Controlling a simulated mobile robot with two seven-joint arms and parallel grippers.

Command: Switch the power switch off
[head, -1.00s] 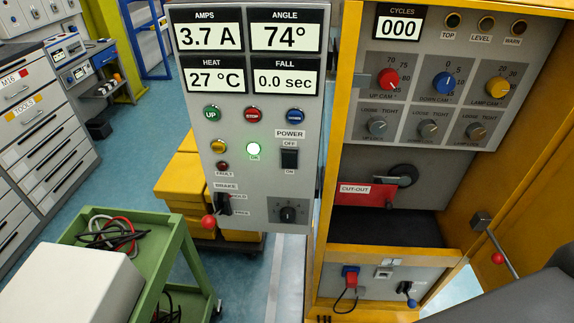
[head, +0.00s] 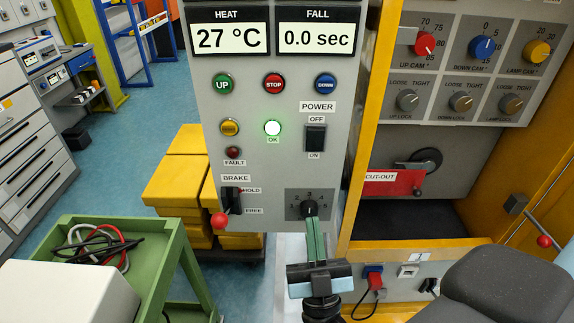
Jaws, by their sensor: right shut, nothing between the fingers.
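The power switch (head: 315,139) is a black rocker on the grey control panel (head: 262,180), with OFF printed above it and ON below. Which end is pressed in is hard to tell. My right gripper (head: 315,228) is shut and empty, its narrow green fingers pointing up the panel. Its fingertips are below the switch, in front of or close to the small black rotary knob (head: 309,207). They appear apart from the switch; whether they touch the knob is unclear. My left gripper is not in view.
Above the switch are UP (head: 222,85), STOP (head: 273,84) and DOWN (head: 325,85) buttons. The OK lamp (head: 272,128) glows. A red-tipped brake lever (head: 221,219) juts out at lower left. The yellow cabinet frame (head: 372,130) stands close on the right.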

